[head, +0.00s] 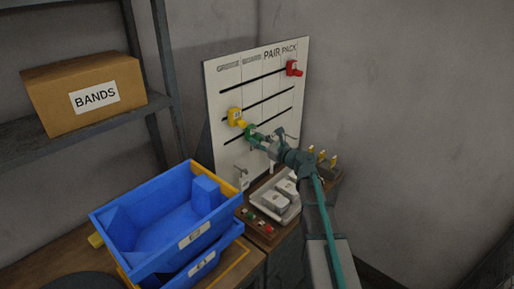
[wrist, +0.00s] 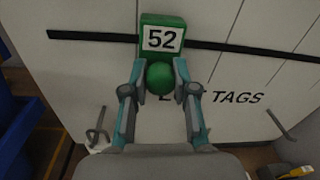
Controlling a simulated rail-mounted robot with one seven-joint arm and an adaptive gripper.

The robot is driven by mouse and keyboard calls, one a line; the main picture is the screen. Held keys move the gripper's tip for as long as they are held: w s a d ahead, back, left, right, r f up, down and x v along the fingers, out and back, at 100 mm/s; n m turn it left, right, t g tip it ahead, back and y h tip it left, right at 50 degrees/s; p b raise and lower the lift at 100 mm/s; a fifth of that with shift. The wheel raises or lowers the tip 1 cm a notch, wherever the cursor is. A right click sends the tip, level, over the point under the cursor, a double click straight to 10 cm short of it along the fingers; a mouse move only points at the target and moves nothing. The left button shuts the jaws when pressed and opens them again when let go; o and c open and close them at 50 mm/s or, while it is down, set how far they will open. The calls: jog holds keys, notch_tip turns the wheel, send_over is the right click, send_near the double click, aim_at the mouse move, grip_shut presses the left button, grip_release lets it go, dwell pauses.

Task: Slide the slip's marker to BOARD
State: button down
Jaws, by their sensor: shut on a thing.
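A white wall board (head: 230,85) carries three dark tracks, with headings along its top; PAIR and PACK read clearly, the two on the left are blurred. A green marker (head: 250,131) sits on the lowest track, left of the middle, roughly below the second heading. In the wrist view the green marker (wrist: 150,22) bears the number 52. My gripper (wrist: 160,75) is shut on its round green knob; it also shows in the head view (head: 262,143). A yellow marker (head: 235,116) is toward the left of the middle track, a red marker (head: 292,68) at the top track's right end.
A grey tray (head: 272,206) with white items stands below the board. Stacked blue bins (head: 150,215) stand at the left, in front of it. A BANDS box (head: 85,90) is on the shelf. A hook (wrist: 98,128) juts from the board, left of my gripper.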

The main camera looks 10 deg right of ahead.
jog(key=shift+w+d, duration=0.9)
jog(key=shift+d, duration=0.2)
jog(key=c, duration=0.9)
grip_release()
jog(key=v, duration=1.2)
